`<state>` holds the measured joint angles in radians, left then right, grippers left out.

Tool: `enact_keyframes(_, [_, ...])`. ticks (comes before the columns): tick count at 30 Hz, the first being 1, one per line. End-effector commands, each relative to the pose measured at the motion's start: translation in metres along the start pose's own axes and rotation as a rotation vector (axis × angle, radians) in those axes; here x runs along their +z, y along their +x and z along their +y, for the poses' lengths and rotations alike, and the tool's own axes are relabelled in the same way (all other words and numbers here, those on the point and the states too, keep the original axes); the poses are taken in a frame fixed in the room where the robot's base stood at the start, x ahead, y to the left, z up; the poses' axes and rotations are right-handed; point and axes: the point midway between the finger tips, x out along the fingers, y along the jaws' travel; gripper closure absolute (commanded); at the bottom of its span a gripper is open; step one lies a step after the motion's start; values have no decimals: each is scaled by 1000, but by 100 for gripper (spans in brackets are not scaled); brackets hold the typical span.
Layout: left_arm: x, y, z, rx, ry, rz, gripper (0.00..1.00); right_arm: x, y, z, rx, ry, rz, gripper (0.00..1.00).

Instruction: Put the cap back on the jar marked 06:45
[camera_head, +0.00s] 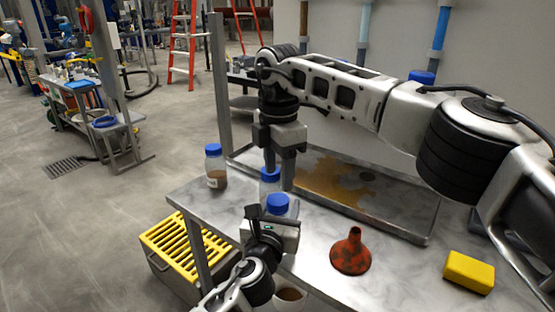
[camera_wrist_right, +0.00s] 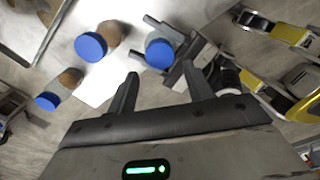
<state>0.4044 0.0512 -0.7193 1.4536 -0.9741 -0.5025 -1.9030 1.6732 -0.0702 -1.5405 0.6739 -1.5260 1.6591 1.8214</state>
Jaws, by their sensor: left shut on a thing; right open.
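A jar with brown contents and a blue cap (camera_head: 215,165) stands at the table's left end. A second blue-capped jar (camera_head: 269,178) stands to its right, partly behind my right gripper (camera_head: 280,165). My right gripper points down, open and empty. A third jar, topped by a blue cap (camera_head: 278,202), is at my left gripper (camera_head: 268,217), which is shut on it; its body is mostly hidden. In the right wrist view this cap (camera_wrist_right: 159,53) lies beyond my open fingers (camera_wrist_right: 163,88), beside my left gripper. Two other blue caps show left of it. I cannot read any label.
A rust-red funnel (camera_head: 350,252) and a yellow block (camera_head: 469,271) stand on the grey table to the right. A shallow stained tray (camera_head: 430,238) lies along the back. A pale round container (camera_head: 303,303) with brown contents shows at the front edge. A yellow grating (camera_head: 185,247) is below left.

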Motion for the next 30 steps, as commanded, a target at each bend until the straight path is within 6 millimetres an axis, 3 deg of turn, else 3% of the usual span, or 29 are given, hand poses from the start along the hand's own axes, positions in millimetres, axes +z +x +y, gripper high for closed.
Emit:
enact_keyframes(9, [-1,0,-1,-1,-1,2,100,-1,-10,2,-1,-821,0,49])
enact_keyframes(15, [-1,0,0,-1,-1,2,100,-1,-15,2,-3,-1277,2,49])
enact_keyframes(21, [-1,0,0,-1,-1,2,100,-2,-18,2,-3,-1548,5,49])
enact_keyframes(30, [0,0,0,-1,-1,1,100,-1,-18,2,-4,-1626,5,49])
